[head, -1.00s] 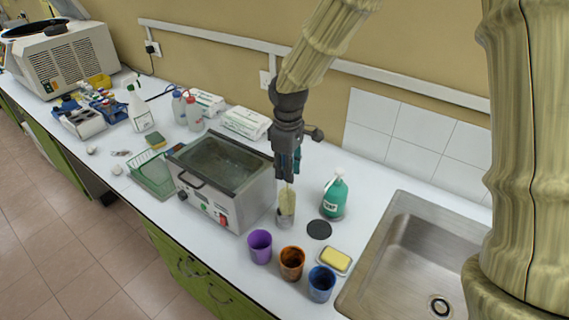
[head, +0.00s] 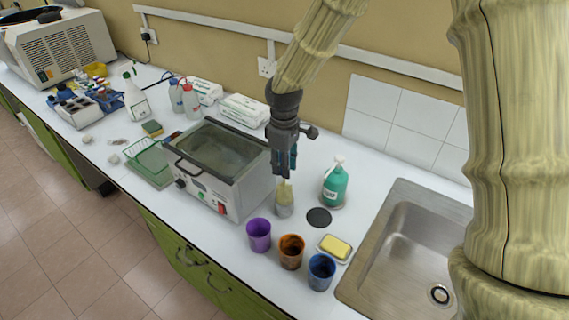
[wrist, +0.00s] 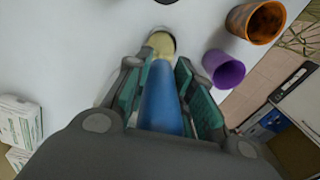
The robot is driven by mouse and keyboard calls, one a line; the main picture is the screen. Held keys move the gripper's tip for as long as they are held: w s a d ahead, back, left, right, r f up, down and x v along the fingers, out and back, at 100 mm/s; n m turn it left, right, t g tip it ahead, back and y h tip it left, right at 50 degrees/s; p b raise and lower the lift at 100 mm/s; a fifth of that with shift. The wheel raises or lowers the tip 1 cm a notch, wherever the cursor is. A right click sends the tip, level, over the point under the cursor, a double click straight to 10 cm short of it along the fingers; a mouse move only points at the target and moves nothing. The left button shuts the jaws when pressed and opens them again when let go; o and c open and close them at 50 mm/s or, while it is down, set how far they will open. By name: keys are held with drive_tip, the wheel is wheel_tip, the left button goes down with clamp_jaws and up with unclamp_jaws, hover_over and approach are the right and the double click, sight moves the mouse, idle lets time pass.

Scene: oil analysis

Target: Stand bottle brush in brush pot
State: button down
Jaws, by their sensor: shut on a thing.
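The bottle brush has pale yellow bristles (head: 284,190) and a blue handle (wrist: 160,108). My gripper (head: 285,172) is shut on the handle, which shows between its green-padded fingers in the wrist view (wrist: 160,78). The brush hangs about upright, bristles down. The brush pot (head: 284,209) is a small grey cup on the counter right of the water bath. The lower bristles are inside its rim; whether they touch the bottom is hidden. In the wrist view the bristles (wrist: 159,43) cover most of the pot's dark opening.
The water bath (head: 225,195) stands close left of the pot. Purple (head: 258,236), orange (head: 291,252) and blue (head: 320,272) cups stand in front. A green soap bottle (head: 335,187), a black disc (head: 318,217) and a yellow sponge on a dish (head: 335,247) lie right, before the sink (head: 410,245).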

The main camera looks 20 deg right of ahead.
drive_tip(key=c, duration=1.1)
unclamp_jaws()
drive_tip(key=shift+s+r, duration=0.3)
drive_tip(key=shift+s, duration=0.05)
drive_tip(key=shift+c, duration=0.2)
drive_tip(key=shift+w+f, duration=0.2)
drive_tip(key=shift+w, duration=0.05)
wheel_tip(320, 180, up, 12)
drive_tip(key=shift+r, duration=0.1)
